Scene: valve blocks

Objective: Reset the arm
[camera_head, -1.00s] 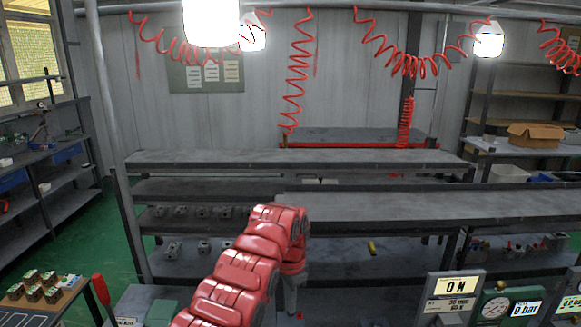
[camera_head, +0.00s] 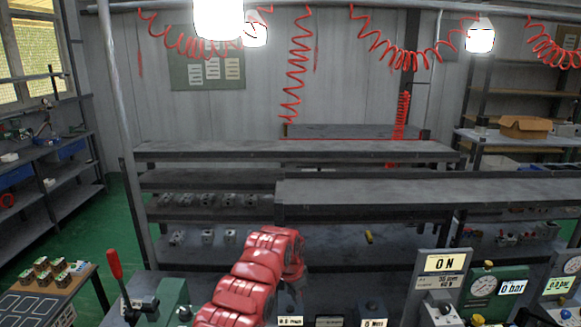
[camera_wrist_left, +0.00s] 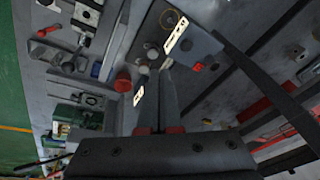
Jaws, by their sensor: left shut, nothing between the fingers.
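My red left arm rises from the bottom of the head view and bends over at the wrist. Its gripper (camera_head: 292,284) points down and shows only in small part beyond the arm. In the left wrist view the two dark fingers (camera_wrist_left: 163,72) are together with nothing between them, above a grey surface with metal parts. My right gripper is in neither view.
A red-handled lever (camera_head: 114,264) and a green device (camera_head: 172,298) stand left of the arm. Grey shelving (camera_head: 300,151) spans the back. A side table (camera_head: 45,300) holds small blocks.

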